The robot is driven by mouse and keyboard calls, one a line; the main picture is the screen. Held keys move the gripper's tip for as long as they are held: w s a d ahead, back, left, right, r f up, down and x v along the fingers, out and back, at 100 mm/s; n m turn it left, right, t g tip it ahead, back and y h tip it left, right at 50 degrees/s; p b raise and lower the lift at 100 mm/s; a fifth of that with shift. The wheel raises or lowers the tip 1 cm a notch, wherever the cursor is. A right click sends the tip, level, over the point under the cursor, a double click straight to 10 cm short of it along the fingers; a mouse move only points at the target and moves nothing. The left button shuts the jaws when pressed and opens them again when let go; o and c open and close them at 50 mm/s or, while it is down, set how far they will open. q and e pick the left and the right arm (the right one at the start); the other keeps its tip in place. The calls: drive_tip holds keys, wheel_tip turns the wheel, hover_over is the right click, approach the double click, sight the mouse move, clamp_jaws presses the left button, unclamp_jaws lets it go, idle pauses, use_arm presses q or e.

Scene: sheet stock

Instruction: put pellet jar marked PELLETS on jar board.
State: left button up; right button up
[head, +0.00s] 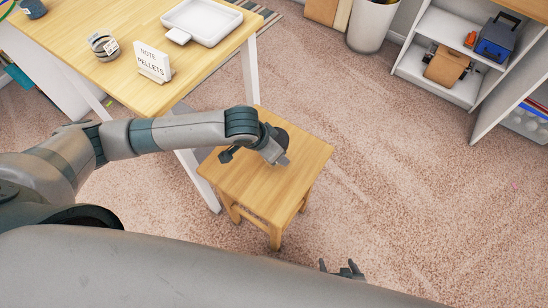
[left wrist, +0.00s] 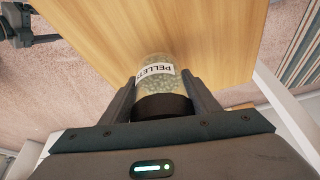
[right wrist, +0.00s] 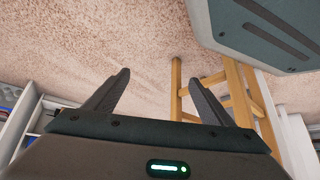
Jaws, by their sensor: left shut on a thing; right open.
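The pellet jar (left wrist: 156,82) is clear, with a dark lid and a white PELLETS label that reads upside down in the left wrist view. My left gripper (left wrist: 160,88) is shut on it near the lid, with the jar over the wooden stool top. In the head view the left gripper (head: 279,157) is above the stool, and I cannot make out the jar there. Whether the jar touches the stool is unclear. My right gripper (head: 342,267) is open and empty near the bottom edge; it also shows in the right wrist view (right wrist: 160,82). I cannot identify a jar board.
The wooden stool (head: 305,150) stands beside the table (head: 110,85). On the table are a NOTE PELLETS sign (head: 153,62), a small labelled round container (head: 103,46) and a white tray (head: 203,37). Shelves (head: 440,92) stand right. Carpet is free between.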

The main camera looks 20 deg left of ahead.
drive_tip(key=shift+f, duration=0.1)
use_arm(q)
drive_tip(key=shift+f+b, duration=0.4)
drive_tip(key=shift+b, duration=0.15)
wheel_tip(320, 180, down, 2)
drive_tip(key=b, duration=0.3)
drive_tip(key=shift+f, duration=0.25)
drive_tip(key=shift+f+b, duration=0.1)
drive_tip(key=shift+b, duration=0.35)
use_arm(e)
drive_tip(key=s+d+f+g+h, duration=0.1)
drive_tip(key=s+d+f+g, duration=0.2)
drive_tip(key=s+d, duration=0.1)
drive_tip(key=shift+d+f+g, duration=0.15)
drive_tip(key=shift+d+g, duration=0.25)
drive_tip(key=shift+d, duration=0.05)
use_arm(q)
drive_tip(key=o, duration=1.2)
drive_tip(key=shift+f, duration=0.15)
